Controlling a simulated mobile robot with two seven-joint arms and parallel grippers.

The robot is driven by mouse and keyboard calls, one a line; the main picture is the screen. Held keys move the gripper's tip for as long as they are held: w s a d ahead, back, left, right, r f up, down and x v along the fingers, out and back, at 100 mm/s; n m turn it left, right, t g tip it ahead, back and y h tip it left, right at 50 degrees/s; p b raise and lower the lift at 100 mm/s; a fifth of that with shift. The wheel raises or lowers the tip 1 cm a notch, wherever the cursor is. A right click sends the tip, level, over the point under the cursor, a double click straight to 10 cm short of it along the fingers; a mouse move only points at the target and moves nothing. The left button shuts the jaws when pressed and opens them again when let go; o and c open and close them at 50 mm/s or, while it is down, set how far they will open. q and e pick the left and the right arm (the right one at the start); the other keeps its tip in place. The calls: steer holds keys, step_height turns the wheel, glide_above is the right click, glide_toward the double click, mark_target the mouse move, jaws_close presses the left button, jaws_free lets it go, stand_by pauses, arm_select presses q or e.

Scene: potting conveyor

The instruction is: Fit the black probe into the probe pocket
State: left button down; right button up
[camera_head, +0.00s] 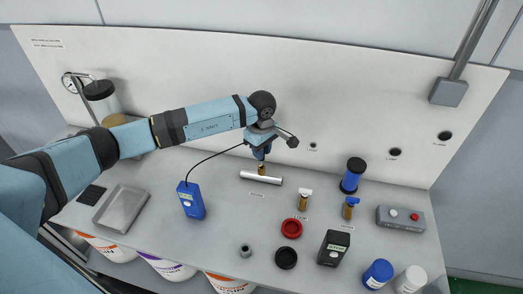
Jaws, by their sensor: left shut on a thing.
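My left gripper (260,153) is above the middle of the bench, pointing down, and shut on the black probe, which is mostly hidden by the fingers. A thin black cable (215,156) runs from the blue handheld meter (190,200) up to the gripper. Directly below the fingers, a small brass fitting (262,169) stands upright on a horizontal silver pipe (261,178); it looks like the probe pocket. I cannot tell whether the probe tip is in it or just above it. My right gripper is not in view.
A red ring (291,228), black ring (286,258) and black meter (334,248) lie in front. A metal tray (121,208) is left.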

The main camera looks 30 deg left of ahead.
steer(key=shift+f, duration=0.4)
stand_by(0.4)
arm_select(q)
steer(key=shift+f+b, duration=1.8)
steer(key=shift+f, duration=0.1)
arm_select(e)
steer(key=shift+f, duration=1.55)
arm_select(q)
steer(key=c, duration=0.9)
jaws_free()
steer(key=shift+r, duration=0.65)
step_height(320, 180, up, 13)
steer(key=shift+f+b, duration=0.2)
steer(key=shift+b, duration=0.1)
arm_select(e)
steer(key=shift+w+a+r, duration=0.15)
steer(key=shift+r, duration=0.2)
